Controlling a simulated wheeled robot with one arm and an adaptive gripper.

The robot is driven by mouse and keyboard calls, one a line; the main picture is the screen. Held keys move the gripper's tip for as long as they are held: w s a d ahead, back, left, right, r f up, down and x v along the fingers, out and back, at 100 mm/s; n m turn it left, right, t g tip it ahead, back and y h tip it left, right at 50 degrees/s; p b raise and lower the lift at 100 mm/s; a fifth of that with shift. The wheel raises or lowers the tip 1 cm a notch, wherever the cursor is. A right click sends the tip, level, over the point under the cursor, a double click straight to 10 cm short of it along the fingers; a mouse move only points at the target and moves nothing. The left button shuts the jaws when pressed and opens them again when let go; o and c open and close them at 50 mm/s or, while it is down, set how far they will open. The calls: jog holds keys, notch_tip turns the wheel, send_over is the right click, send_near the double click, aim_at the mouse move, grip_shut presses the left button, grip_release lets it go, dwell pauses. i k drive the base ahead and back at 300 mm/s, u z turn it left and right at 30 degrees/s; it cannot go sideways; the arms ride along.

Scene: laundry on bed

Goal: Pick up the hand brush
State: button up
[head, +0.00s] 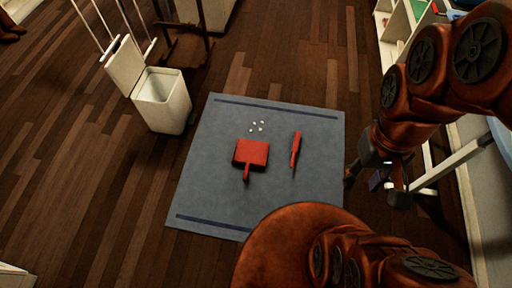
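The hand brush (296,149) is a slim red brush with a darker thin end towards the bottom. It lies on the blue-grey mat (220,190), right of the red dustpan (251,153) and apart from it. My gripper (374,190) is at the right, by the mat's right edge and to the right of the brush. Its dark fingers look spread apart with nothing held between them, though they are small and dim here. No part of the brush is hidden by my arm.
Several small white bits (257,126) lie on the mat above the dustpan. A white lidded bin (163,100) stands open left of the mat. A white shelf (398,30) and white frame bars (450,162) are at the right. Wooden floor (90,180) is clear at the left.

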aim_at(294, 149)
jog(key=u, duration=1.7)
jog(key=i, duration=1.15)
jog(key=z, duration=2.25)
